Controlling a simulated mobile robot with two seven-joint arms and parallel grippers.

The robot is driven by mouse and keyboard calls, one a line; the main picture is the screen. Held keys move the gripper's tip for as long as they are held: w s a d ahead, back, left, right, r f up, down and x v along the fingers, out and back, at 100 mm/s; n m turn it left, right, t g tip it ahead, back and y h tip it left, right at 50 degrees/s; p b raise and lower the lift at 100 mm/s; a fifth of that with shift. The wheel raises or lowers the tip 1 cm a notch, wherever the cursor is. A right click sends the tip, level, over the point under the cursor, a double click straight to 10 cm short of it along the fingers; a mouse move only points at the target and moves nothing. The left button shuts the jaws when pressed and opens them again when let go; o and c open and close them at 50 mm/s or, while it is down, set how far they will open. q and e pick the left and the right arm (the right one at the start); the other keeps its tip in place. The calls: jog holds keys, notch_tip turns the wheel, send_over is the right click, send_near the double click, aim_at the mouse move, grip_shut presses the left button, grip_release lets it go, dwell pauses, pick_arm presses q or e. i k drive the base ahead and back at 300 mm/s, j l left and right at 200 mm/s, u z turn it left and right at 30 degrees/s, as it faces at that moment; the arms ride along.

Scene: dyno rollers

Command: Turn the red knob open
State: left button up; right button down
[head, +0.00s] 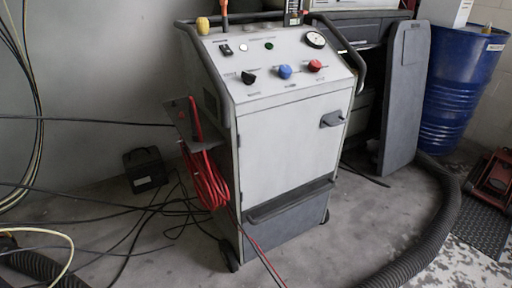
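The red knob (315,65) sits at the right of a row of knobs on the sloped top panel of a grey wheeled machine cabinet (290,140). A blue knob (285,71) is to its left, and a black knob (248,77) is further left. A round gauge (315,39) is above the red knob. The red knob is unobstructed, but it is too small to tell which way it is turned. Neither of my grippers shows in the head view, and nothing touches the knob.
A red cable coil (205,180) hangs on the cabinet's left side. Black cables (120,215) lie across the floor at left. A thick ribbed hose (430,225) curves along the floor at right. A blue drum (455,90) stands behind a grey panel (405,95).

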aim_at(315, 66)
jog(key=i+l, duration=0.35)
jog(key=i+l+z, duration=0.1)
jog(key=i+l, duration=0.2)
jog(key=l, duration=0.25)
